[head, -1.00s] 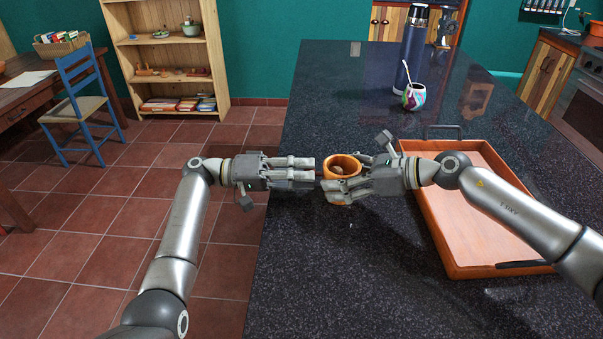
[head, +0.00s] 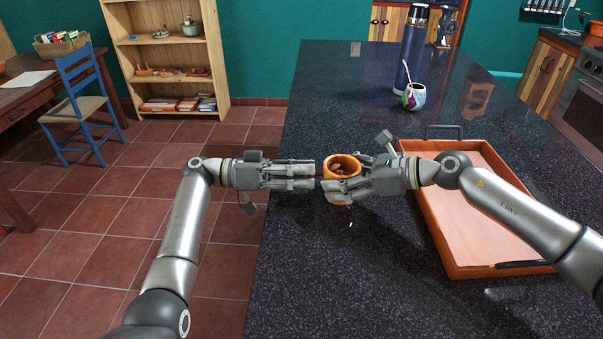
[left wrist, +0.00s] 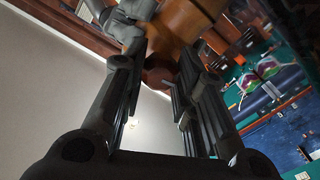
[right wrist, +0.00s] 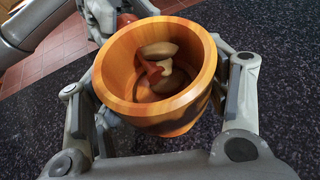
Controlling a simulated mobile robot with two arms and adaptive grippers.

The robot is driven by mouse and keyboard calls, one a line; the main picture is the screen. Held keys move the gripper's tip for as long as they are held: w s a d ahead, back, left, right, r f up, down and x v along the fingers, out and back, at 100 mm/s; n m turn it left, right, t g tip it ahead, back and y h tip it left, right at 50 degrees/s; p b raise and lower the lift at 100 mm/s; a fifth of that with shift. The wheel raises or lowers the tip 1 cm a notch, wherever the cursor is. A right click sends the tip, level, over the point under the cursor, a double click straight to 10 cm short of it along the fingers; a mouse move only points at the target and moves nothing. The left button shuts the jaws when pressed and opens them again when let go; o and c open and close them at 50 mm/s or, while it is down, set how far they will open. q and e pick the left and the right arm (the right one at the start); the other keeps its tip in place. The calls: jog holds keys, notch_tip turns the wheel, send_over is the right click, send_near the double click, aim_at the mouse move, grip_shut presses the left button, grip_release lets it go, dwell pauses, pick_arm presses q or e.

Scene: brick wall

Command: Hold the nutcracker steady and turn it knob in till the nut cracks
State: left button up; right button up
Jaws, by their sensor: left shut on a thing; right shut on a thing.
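The nutcracker (head: 342,166) is an orange wooden cup held upright over the counter's left part. My right gripper (head: 352,176) is shut around its body, with fingers on both sides in the right wrist view. My left gripper (head: 316,176) is shut on the red-brown knob (right wrist: 126,20) at the cup's left side. The knob also shows between the left fingers in the left wrist view (left wrist: 158,76); the fingers mostly hide it in the head view. Inside the cup, the tan nut (right wrist: 158,50) shows as two light shapes beside the reddish screw tip (right wrist: 153,70); whether it is split is unclear.
An orange tray (head: 452,262) lies on the dark counter (head: 330,285) at the right, under my right arm. A dark blue flask (head: 411,50) and a colourful cup (head: 413,97) stand farther back. The counter's left edge runs below my left gripper.

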pick_arm(q)
jog(key=shift+f, duration=0.2)
dwell(0.3)
jog(key=o, duration=1.1)
jog(key=shift+r, duration=0.1)
jog(key=shift+c, duration=0.2)
jog(key=a, duration=1.2)
